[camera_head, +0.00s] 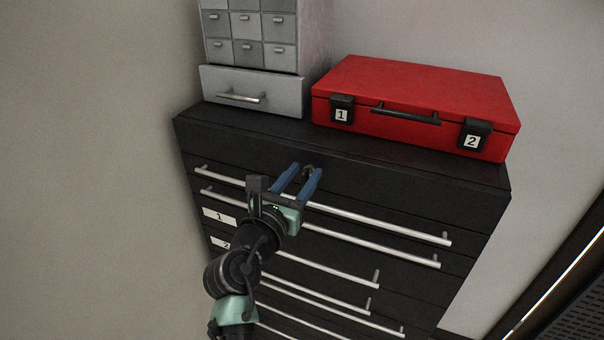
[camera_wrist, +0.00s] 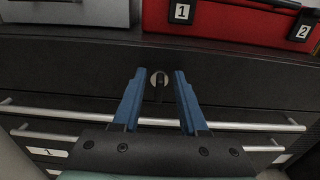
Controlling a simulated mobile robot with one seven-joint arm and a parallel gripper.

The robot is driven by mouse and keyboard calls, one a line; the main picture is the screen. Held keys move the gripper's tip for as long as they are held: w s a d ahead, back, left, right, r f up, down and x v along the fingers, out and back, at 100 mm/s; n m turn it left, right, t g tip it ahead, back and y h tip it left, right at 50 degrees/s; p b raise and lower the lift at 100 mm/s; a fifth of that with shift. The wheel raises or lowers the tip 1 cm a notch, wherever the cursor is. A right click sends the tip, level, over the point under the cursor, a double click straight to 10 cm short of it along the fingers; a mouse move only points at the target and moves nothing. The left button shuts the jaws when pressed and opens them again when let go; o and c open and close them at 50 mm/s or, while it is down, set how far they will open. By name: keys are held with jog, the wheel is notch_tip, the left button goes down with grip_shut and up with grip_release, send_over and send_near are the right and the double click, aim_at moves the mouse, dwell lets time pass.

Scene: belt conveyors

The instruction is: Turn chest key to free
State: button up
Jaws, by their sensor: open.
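The black drawer chest (camera_head: 400,178) stands against the wall with several silver bar handles on its front. The chest key (camera_wrist: 159,80) sits in a round lock on the upper front panel, and its grip looks upright in the wrist view. It also shows in the head view as a small dark key (camera_head: 308,171) near my fingertips. My gripper (camera_head: 304,168) is open, with its two blue fingers apart. In the wrist view my gripper (camera_wrist: 159,74) has one finger on each side of the key, with a gap to both. I cannot tell how deep the fingertips reach.
A red case (camera_head: 420,90) with latches marked 1 and 2 stands on the chest. A grey small-drawer cabinet (camera_head: 252,84) stands to its left. The top drawer handle (camera_head: 380,223) runs just below the lock. Labels 1 and 2 are on the chest's left front.

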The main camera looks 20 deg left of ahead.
grip_shut()
jog(key=shift+d+m, duration=0.1)
jog(key=shift+m, duration=0.3)
jog(key=m, duration=0.4)
jog(key=shift+d+f+b, duration=0.15)
jog(key=shift+d+b, duration=0.05)
jog(key=shift+b, duration=0.2)
jog(key=shift+d+f+m+b, duration=0.1)
jog(key=shift+f+m+b, duration=0.1)
jog(key=shift+m+b, duration=1.45)
jog(key=shift+d+f+m+b, duration=0.2)
jog(key=shift+m+b, duration=0.4)
jog(key=shift+m, duration=2.1)
jog(key=shift+d+f+m+b, duration=0.1)
jog(key=shift+f+m+b, duration=0.1)
jog(key=shift+m+b, duration=1.45)
jog(key=shift+m+p, duration=0.4)
jog(key=shift+m, duration=0.3)
